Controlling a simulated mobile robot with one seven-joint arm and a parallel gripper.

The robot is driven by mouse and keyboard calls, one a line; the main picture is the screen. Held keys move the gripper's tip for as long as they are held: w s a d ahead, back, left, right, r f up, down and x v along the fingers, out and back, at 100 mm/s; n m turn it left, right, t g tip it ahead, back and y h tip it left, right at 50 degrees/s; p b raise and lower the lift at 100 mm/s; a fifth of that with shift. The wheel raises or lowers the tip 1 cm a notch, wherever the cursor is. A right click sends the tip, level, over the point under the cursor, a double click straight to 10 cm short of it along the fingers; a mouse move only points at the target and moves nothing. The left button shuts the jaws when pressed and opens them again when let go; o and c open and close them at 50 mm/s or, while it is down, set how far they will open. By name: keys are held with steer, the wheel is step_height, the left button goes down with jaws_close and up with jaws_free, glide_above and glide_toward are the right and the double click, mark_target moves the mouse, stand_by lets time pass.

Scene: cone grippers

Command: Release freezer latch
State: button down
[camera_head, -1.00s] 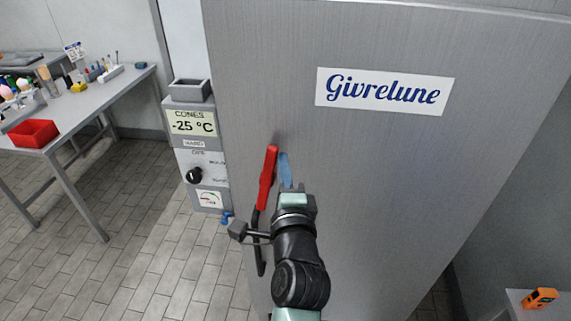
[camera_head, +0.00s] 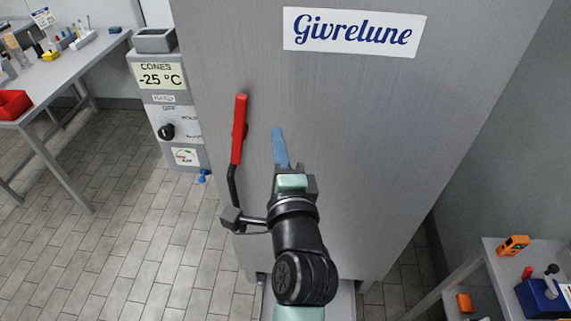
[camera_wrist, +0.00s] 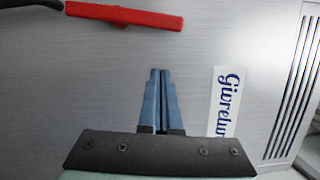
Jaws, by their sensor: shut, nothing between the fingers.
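The freezer latch handle (camera_head: 239,128) is a red grip on a black bar, on the left side of the grey freezer door (camera_head: 370,140). It stands nearly upright, its top tilted slightly right. My gripper (camera_head: 278,131) is to the right of the red grip, with a clear gap between them. Its blue fingers are shut together and empty. In the wrist view the red handle (camera_wrist: 125,15) lies across the top, beyond the shut fingertips (camera_wrist: 160,72).
A white "Givrelune" sign (camera_head: 354,32) is on the upper door. A control box (camera_head: 167,105) reading -25 °C stands left of the freezer. A workbench (camera_head: 70,68) is further left. A table (camera_head: 500,262) with orange devices stands at lower right. Open tiled floor lies left.

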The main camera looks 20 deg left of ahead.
steer(key=v, duration=0.4)
steer(key=shift+d+b, duration=0.15)
steer(key=shift+b, duration=0.25)
steer(key=shift+d, duration=0.1)
steer(key=shift+r, duration=0.1)
